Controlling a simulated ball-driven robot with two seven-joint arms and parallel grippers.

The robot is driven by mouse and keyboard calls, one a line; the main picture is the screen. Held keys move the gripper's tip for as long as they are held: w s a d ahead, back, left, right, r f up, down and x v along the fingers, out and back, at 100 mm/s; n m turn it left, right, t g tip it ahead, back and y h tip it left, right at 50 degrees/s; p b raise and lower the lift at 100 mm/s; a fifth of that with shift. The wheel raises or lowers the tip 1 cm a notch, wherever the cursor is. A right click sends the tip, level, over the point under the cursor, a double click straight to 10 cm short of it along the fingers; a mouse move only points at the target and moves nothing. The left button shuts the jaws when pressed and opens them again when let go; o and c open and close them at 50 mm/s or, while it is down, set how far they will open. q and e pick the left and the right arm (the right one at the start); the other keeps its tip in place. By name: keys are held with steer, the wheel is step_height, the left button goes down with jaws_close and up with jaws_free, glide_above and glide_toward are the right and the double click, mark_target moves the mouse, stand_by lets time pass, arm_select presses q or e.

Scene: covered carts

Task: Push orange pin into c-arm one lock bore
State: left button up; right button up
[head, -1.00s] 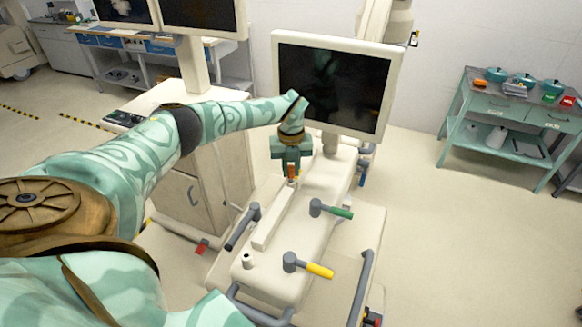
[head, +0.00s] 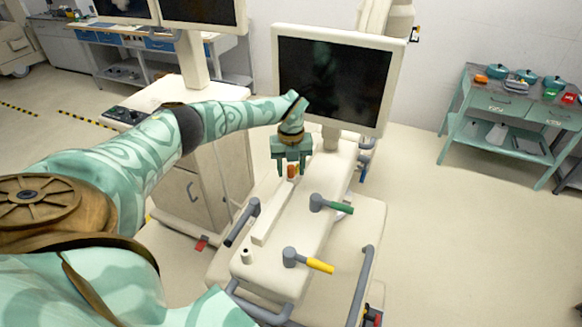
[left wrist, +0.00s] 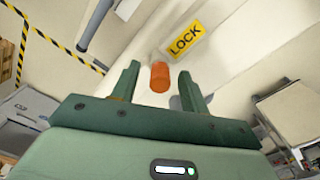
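The orange pin (head: 292,171) stands at the far end of the pale raised strip on the cream cart top, below the monitor. In the left wrist view the pin (left wrist: 160,77) shows as an orange cylinder beside a yellow LOCK label (left wrist: 185,40). My left gripper (head: 292,169) is above the cart with its fingers spread on both sides of the pin. In the left wrist view there is a gap between the pin and each finger of the left gripper (left wrist: 158,82). The bore is hidden, and I cannot tell how deep the pin sits. My right gripper is out of view.
The cart top (head: 300,225) carries a green-ended grey handle (head: 330,204), a yellow-ended grey handle (head: 307,262) and a small pale cylinder (head: 246,257). A large monitor (head: 333,80) stands just behind my left gripper. A teal side table (head: 505,105) is at the right, with open floor before it.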

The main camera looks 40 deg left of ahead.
mark_target(291, 166)
arm_select(q)
step_height(291, 166, up, 16)
steer(key=shift+r, duration=0.2)
stand_by(0.8)
